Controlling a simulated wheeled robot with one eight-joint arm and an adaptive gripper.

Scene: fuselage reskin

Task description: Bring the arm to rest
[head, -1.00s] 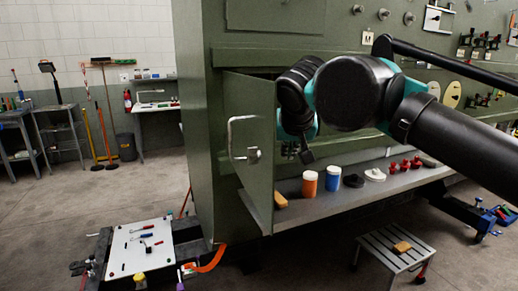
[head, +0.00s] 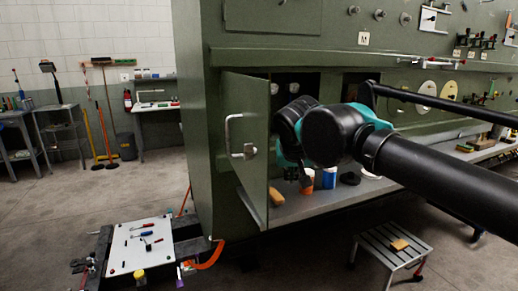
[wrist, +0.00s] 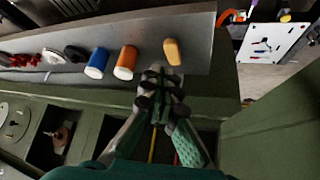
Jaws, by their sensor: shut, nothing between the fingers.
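My gripper shows in the wrist view (wrist: 162,88), shut and empty, with its fingertips together near the edge of the grey shelf. In the head view my gripper (head: 304,180) is small and dark, partly hidden by my own arm, beside the open green door (head: 247,150). In the wrist view, an orange jar (wrist: 126,62), a blue jar (wrist: 97,63) and a tan block (wrist: 172,51) are on the shelf (wrist: 200,40) past the fingertips. I cannot tell whether the fingertips touch anything.
The green fuselage panel (head: 300,35) stands close behind the arm. A step stool (head: 392,250) with a tan block (head: 399,245) is below right. A white tool board (head: 140,246) is at lower left. The floor (head: 60,215) at left is open.

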